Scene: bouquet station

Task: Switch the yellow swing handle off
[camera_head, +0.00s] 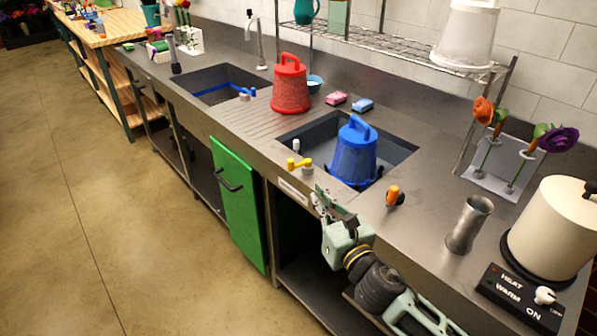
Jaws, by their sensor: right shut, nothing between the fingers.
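The yellow swing handle (300,163) sits on a grey base at the front rim of the counter, beside the near sink basin. Its bar lies roughly along the counter's front edge. My right gripper (324,201) is just below and to the right of the handle, at the front edge of the counter. Its fingers are shut and empty, and a small gap shows between them and the handle. My right arm comes in from the bottom right. My left gripper is out of view.
A blue bucket (354,155) stands in the near sink, with an orange knob (393,193) to its right. A red bucket (290,88) stands behind the handle. A metal cup (468,225) and a cream pot (556,230) are at the right. A green door (237,205) hangs below the counter.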

